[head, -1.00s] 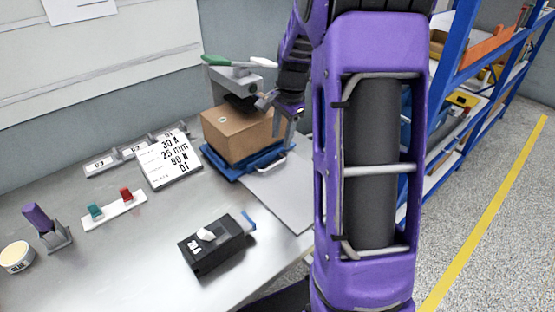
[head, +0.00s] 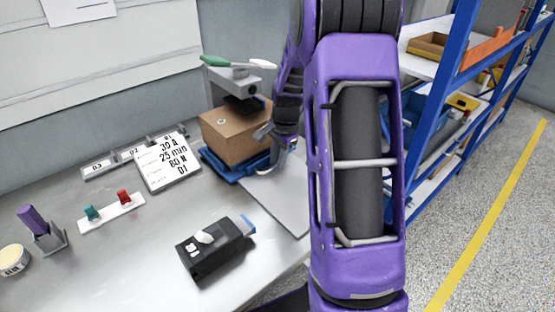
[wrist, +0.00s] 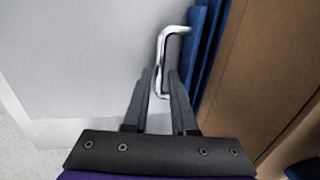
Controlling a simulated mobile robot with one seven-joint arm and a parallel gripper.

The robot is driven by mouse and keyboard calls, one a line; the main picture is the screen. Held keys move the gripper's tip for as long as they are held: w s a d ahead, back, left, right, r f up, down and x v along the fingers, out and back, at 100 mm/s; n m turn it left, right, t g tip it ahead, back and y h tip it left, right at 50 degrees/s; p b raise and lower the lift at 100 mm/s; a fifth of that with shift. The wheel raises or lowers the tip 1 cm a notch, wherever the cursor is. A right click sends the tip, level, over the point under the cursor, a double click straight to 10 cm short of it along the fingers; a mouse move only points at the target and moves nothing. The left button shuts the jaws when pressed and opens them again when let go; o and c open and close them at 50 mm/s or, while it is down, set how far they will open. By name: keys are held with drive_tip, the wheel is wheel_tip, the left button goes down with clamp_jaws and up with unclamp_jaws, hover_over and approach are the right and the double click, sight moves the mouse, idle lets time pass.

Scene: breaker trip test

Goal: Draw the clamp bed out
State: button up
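The clamp bed (head: 219,165) is a blue tray under the clamp, with a brown box (head: 232,137) on it. Its blue edge (wrist: 205,45) also shows in the wrist view. Its bent metal handle (wrist: 162,45) sticks out from that edge. My gripper (wrist: 161,73) is at the handle, one finger on each side of the bar. The fingers stand apart with gaps beside the bar, so it looks open. In the head view my gripper (head: 276,145) is low at the box's right side and hides most of the handle.
The clamp (head: 238,82) with a green-ended lever stands over the box. A bare grey plate (head: 280,197) lies in front of the bed. A black device (head: 213,249), a label card (head: 168,163) and a switch strip (head: 112,211) lie on the bench. Blue shelving (head: 450,90) stands right.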

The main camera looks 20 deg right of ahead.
clamp_jaws()
idle(1.1)
